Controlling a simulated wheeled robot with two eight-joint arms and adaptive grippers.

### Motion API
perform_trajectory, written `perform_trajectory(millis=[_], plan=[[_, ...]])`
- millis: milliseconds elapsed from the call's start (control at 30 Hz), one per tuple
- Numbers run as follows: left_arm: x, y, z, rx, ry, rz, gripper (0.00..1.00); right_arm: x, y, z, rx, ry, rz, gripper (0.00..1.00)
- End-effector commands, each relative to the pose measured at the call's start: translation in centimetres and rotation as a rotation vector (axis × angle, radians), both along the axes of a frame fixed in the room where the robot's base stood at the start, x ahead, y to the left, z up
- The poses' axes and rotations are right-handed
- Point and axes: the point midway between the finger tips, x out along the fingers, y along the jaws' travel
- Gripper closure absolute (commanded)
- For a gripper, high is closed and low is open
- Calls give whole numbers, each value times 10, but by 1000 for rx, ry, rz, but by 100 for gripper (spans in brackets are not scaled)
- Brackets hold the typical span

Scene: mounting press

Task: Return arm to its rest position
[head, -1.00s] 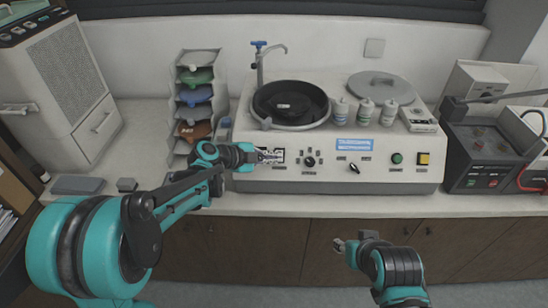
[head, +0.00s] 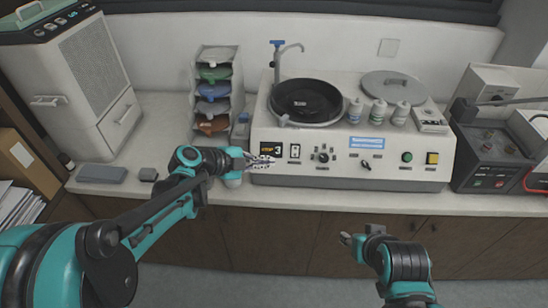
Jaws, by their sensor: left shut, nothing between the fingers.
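My left arm comes in from the lower left. Its gripper (head: 262,161) is shut and empty, just in front of the left end of the machine's front panel. The grey-white machine (head: 300,177) stands on the counter with a black round bowl (head: 305,101) on top. A small dark display (head: 271,150) with an orange "3" shows just above the left fingertips. My right gripper (head: 345,240) is low in front of the cabinets, apart from everything; its fingers are too small to read.
A rack of coloured trays (head: 213,90) stands left of the machine, with a bottle (head: 241,127) beside it. Three small bottles (head: 378,112) and a round lid (head: 393,85) are on the machine. A power unit (head: 490,155) stands at right. The counter's left front holds grey pads (head: 102,174).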

Motion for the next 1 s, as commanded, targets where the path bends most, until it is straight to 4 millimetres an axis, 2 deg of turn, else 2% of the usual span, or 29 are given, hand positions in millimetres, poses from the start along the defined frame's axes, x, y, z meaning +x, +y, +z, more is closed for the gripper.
perform_trajectory(millis=[500, 633, 767, 1000], plan=[[-1, 1, 0, -1, 1, 0, 100, 0, 0, 0, 0, 0, 0, 60], [-9, 2, 0, -6, 57, 40, 100, 0, 0, 0, 0, 0, 0, 60], [-37, 7, -3, -25, 234, 188, 100, 0, 0, -2, 0, 0, 0, 60], [-114, 39, -18, -118, 606, 697, 100, 0, 0, -7, 0, 0, 0, 60]])
